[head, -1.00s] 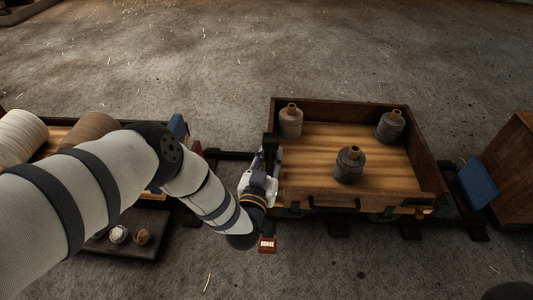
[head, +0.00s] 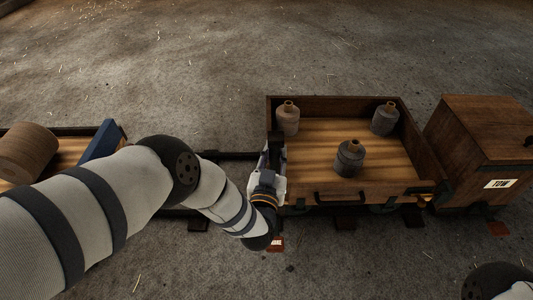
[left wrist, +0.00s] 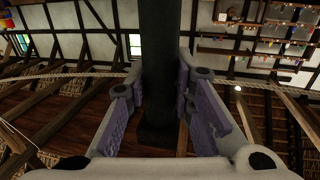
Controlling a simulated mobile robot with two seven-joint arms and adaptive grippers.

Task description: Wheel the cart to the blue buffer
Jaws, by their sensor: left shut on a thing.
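My left gripper (head: 273,168) is at the cart's left end, shut on a dark upright post. In the left wrist view the post (left wrist: 160,65) stands between the purple-lined fingers of the left gripper (left wrist: 160,112). The cart's right end is close against a wooden box marked TOW (head: 485,135). No blue shows between them now, and I cannot tell whether they touch. My right gripper is out of view.
A blue panel (head: 103,141) stands at the left, on the end of a wooden bed carrying a brown roll (head: 27,153). A red block (head: 277,243), partly hidden, lies below my left gripper. The grey floor behind the cart is clear.

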